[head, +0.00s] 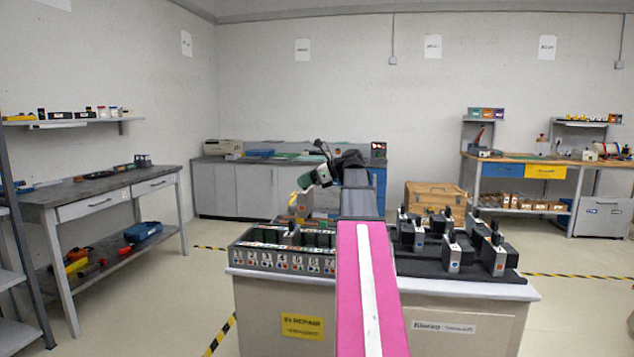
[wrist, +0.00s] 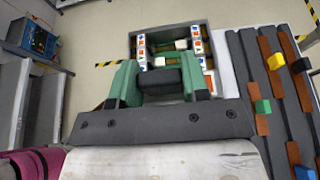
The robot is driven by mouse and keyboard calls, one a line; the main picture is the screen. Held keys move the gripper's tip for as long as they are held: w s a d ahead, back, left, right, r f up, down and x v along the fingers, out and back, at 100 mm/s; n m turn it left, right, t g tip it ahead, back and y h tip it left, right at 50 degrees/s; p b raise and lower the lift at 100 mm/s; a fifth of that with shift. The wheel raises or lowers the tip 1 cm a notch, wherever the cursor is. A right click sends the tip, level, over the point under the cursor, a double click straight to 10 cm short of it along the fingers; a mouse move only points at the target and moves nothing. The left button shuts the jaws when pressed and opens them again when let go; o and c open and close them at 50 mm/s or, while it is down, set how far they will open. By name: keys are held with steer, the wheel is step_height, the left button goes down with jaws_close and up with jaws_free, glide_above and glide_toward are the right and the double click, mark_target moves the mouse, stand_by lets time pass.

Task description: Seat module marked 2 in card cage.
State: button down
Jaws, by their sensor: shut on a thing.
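The card cage (head: 283,260) is a dark open-topped box on the left of the near cart, with numbered, coloured labels along its front. My gripper (head: 297,193), with green fingers, is above and behind the cage. In the wrist view, my gripper (wrist: 160,82) is shut on the black handle (wrist: 158,80) of a module. In the head view, that grey module (head: 304,206) hangs below the fingers, apparently clear of the cage; its mark is unreadable. Labelled cage parts (wrist: 170,45) show beyond the fingers in the wrist view.
Several grey and black modules (head: 453,252) with upright handles stand on a black tray (head: 420,268) at the cart's right. A wooden box (head: 433,197) stands behind. My pink arm link hides the cage's right end. Benches line the walls, with open floor between.

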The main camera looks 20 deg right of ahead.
stand_by(0.4)
steer(key=shift+f, duration=7.5)
steer(key=c, duration=0.5)
jaws_free()
steer(key=v, duration=1)
steer(key=shift+s+d, duration=0.2)
steer(key=shift+d, duration=0.1)
